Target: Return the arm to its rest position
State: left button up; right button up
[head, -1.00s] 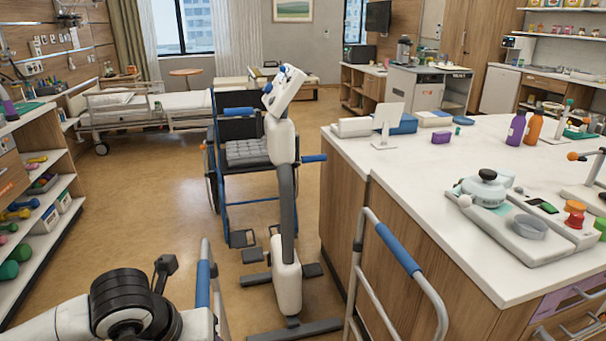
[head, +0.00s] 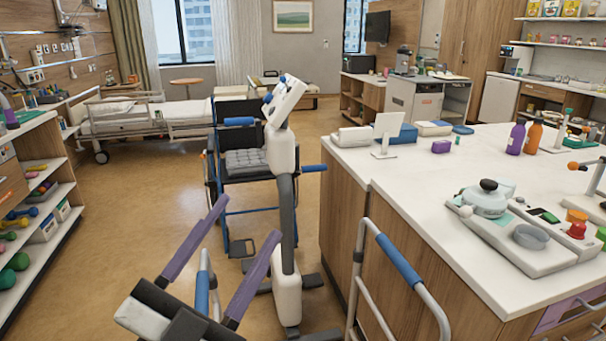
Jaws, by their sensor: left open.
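My left gripper (head: 237,245) is at the lower left of the head view. Its two long purple-grey fingers are spread apart, with nothing between them. They point up and away from me, in front of the white exercise machine and the frame with blue grips. My left arm behind the gripper is mostly out of view below the bottom edge. My right gripper does not show.
A white exercise machine (head: 281,150) and a blue wheelchair (head: 248,165) stand ahead. A walking frame's blue grip (head: 398,260) rises beside the white-topped counter (head: 415,185) at right. Shelves with dumbbells (head: 40,225) line the left. Open floor (head: 130,200) lies between.

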pick_arm(q)
jog(key=s+a+f+n+g+y, duration=0.1)
jog(key=a+f+n+g+y, duration=0.2)
jog(key=a+f+n+y, duration=0.6)
jog(key=a+f+n+g+y, duration=0.3)
jog(key=a+f+y, duration=0.15)
jog(key=f, duration=0.75)
jog(key=s+f+g+h, duration=0.3)
jog(key=s+f+g, duration=0.8)
jog(key=s+f, duration=0.7)
jog(key=w+d+f+t+h, duration=0.1)
jog(key=w+d+f+t, duration=0.1)
jog(key=d+f+t, duration=0.3)
notch_tip(320, 180, down, 5)
jog(key=shift+w+r, duration=0.1)
jog(key=shift+w, duration=0.3)
jog(key=shift+h, duration=0.25)
jog(key=shift+c, duration=0.3)
